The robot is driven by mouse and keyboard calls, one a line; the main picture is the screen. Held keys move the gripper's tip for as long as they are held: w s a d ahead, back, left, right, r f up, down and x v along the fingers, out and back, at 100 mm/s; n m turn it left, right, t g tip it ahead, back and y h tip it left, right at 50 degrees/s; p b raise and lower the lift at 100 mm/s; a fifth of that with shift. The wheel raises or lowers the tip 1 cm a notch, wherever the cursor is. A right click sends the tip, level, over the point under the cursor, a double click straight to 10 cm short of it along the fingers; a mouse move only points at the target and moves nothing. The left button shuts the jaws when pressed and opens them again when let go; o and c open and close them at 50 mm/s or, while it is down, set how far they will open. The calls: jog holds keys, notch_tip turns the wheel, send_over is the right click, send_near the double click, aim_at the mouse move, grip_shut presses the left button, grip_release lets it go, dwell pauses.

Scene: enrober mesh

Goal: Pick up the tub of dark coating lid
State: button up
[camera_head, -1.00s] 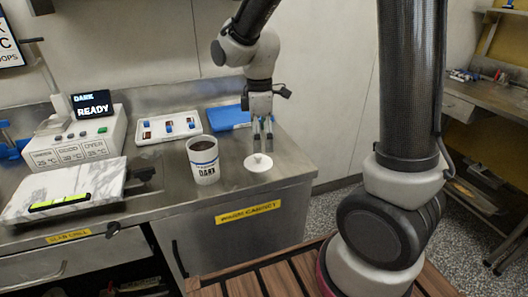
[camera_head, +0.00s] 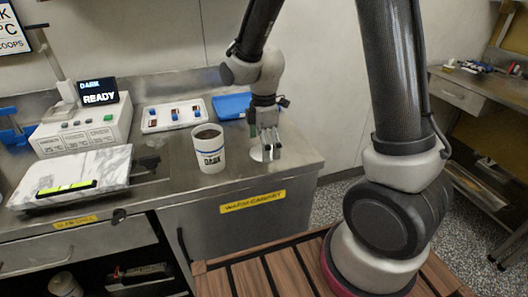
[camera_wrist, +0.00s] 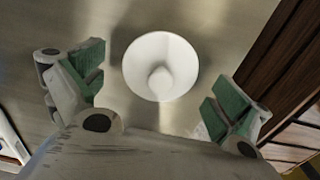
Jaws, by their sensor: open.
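The white round lid (camera_head: 257,154) with a small knob lies on the steel counter, right of the tub of dark coating (camera_head: 209,150). The tub stands upright, labelled DARK, its dark contents showing at the open top. My gripper (camera_head: 270,152) is at the lid and partly hides it in the head view. In the wrist view, my gripper (camera_wrist: 157,88) is open, with green pads either side of the lid's knob. The lid (camera_wrist: 160,60) lies flat there, mostly beyond the fingertips, with nothing between the pads gripped.
A tray with blue and dark pieces (camera_head: 174,115) and a blue tray (camera_head: 232,106) lie behind. A control box (camera_head: 84,130) and a marble slab (camera_head: 72,178) are at the left. The counter's right edge is close to my gripper.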

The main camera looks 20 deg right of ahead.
jog(key=shift+s, duration=0.1)
jog(key=c, duration=1.8)
jog(key=shift+c, duration=0.6)
